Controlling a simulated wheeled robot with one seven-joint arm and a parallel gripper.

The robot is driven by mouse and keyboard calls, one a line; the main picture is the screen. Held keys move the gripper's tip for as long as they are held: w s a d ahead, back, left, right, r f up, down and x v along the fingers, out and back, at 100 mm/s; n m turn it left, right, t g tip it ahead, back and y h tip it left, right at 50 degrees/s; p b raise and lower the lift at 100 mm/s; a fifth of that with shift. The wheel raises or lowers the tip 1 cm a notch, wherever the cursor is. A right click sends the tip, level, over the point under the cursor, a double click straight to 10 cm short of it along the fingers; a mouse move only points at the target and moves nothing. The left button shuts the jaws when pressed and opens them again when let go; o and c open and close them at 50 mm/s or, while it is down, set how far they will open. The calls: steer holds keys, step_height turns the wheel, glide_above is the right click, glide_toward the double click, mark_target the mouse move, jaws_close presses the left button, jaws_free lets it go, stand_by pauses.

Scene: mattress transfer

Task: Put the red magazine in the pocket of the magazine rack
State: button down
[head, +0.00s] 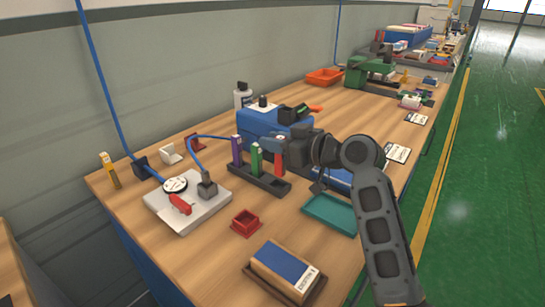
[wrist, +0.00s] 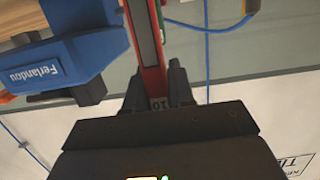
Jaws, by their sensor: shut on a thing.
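The red magazine (head: 278,163) is upright at the right end of the dark magazine rack (head: 262,184) in the head view. My gripper (head: 282,146) is shut on its upper part, reaching in from the right. The magazine's lower end is at the rack's right end; I cannot tell whether it is inside the pocket or just above it. A purple magazine (head: 237,151) and a green magazine (head: 256,160) stand in the rack to the left. In the wrist view the red magazine (wrist: 156,77) runs up between the dark fingers of my gripper (wrist: 155,88).
A blue box-like machine (head: 262,121) stands behind the rack. A grey plate with a gauge (head: 187,205) is to the left, a small red tray (head: 245,222) in front, and a teal tray (head: 330,214) to the right. Bare wooden tabletop (head: 210,265) lies at the front.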

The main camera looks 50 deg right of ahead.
mark_target(275, 156)
steer(key=shift+w+a+f, duration=0.1)
steer(key=shift+w+f, duration=0.05)
steer(key=shift+f, duration=1.95)
steer(key=shift+f, duration=0.1)
steer(key=c, duration=1)
jaws_free()
steer(key=shift+o, duration=0.2)
steer(key=shift+r, duration=0.2)
steer(key=s+r, duration=0.2)
steer(key=s, duration=0.9)
steer(key=shift+s+d+b, duration=0.2)
steer(key=shift+s+b, duration=0.2)
steer(key=shift+b, duration=0.05)
steer(key=shift+r, duration=0.1)
